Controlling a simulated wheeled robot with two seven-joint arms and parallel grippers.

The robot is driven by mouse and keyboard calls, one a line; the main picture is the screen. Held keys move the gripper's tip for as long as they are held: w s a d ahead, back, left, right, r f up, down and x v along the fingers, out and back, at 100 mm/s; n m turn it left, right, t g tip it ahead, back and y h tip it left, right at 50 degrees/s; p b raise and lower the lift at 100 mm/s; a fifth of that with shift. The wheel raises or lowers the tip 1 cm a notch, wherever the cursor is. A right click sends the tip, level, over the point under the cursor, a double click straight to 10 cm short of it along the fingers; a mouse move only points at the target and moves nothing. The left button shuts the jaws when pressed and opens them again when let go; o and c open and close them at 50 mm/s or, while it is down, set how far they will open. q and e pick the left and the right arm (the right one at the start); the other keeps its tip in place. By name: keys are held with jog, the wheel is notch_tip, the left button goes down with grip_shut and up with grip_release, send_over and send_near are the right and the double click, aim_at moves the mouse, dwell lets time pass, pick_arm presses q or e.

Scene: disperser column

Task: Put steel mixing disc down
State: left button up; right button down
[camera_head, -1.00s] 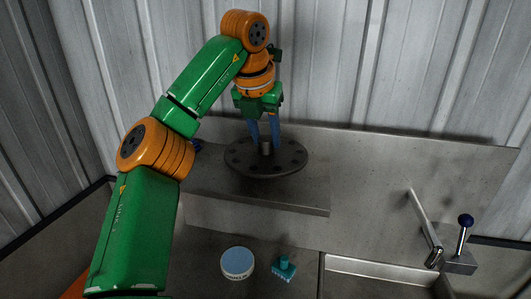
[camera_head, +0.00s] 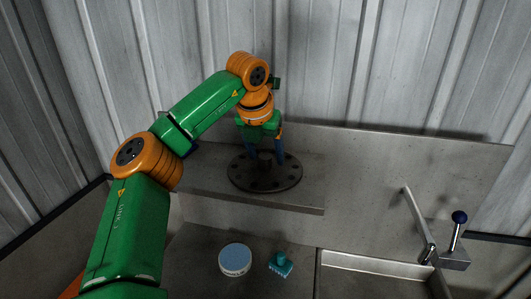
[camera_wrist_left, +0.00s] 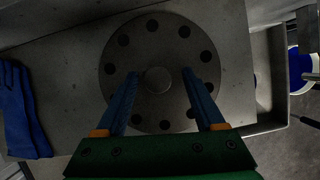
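The steel mixing disc (camera_head: 240,174) is a dark, round, flat plate with a ring of holes and a small central hub. It lies flat on the grey shelf (camera_head: 308,198) in the head view. My left gripper (camera_head: 266,160) points down over the disc. Its two blue fingers are spread either side of the hub. In the left wrist view the disc (camera_wrist_left: 150,45) lies beyond the fingers, and gaps show between the hub (camera_wrist_left: 158,80) and both fingers of the open left gripper (camera_wrist_left: 160,80). My right gripper is not in view.
Below the shelf are a blue-lidded tub (camera_head: 235,258), a teal brush (camera_head: 280,264) and a sink (camera_head: 375,268) with a tap (camera_head: 418,225) and a blue-knobbed lever (camera_head: 458,235). Blue gloves (camera_wrist_left: 20,112) lie left in the wrist view. A wall stands close behind the shelf.

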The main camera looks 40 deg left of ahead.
pick_arm(q)
jog(key=v, duration=1.2)
